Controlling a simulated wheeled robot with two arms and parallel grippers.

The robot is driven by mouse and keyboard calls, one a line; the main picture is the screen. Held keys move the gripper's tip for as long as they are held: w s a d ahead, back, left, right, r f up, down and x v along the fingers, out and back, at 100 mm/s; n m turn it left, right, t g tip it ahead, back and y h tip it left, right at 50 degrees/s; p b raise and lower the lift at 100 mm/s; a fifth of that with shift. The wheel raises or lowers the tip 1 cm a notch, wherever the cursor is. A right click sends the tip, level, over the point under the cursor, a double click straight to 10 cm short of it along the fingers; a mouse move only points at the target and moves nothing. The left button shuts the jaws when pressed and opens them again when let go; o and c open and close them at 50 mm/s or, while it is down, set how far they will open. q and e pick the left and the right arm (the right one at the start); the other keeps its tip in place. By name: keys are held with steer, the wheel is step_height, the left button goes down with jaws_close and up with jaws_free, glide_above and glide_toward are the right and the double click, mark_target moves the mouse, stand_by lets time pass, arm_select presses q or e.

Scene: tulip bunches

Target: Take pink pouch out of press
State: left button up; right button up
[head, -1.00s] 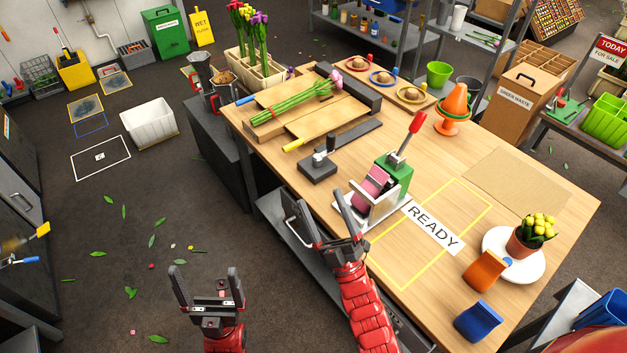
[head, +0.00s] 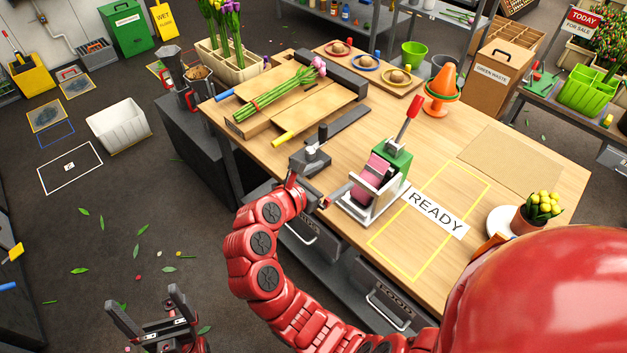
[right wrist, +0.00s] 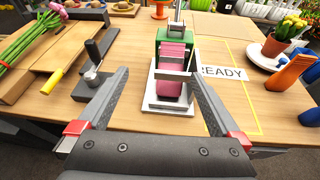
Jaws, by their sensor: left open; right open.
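The press has a green body (head: 396,160), a red-knobbed lever raised up, and a pale metal base. It stands on the wooden table. The pink pouch (head: 376,168) sits in the press, tilted against its green body. In the right wrist view the pouch (right wrist: 173,58) shows between my finger tips, farther off, with a metal bar crossing in front of it. My right gripper (head: 320,184) is open and empty, at the table's front edge, left of the press and apart from the pouch. My left gripper (head: 146,304) is open and empty over the floor, far from the table.
A black tool with an upright handle (head: 312,158) stands left of the press. A READY label (head: 436,211) and yellow outline lie to its right. Tulips (head: 280,92) lie on a board behind. An orange pouch (right wrist: 276,47) and a blue pouch (right wrist: 290,73) stand at right.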

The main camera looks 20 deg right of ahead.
steer(key=s+g, duration=0.1)
steer(key=s, duration=0.1)
steer(key=p, duration=0.2)
glide_toward(377, 164)
steer(key=x, duration=0.8)
steer(key=shift+f, duration=0.1)
steer(key=c, duration=1.4)
steer(key=shift+p, duration=0.7)
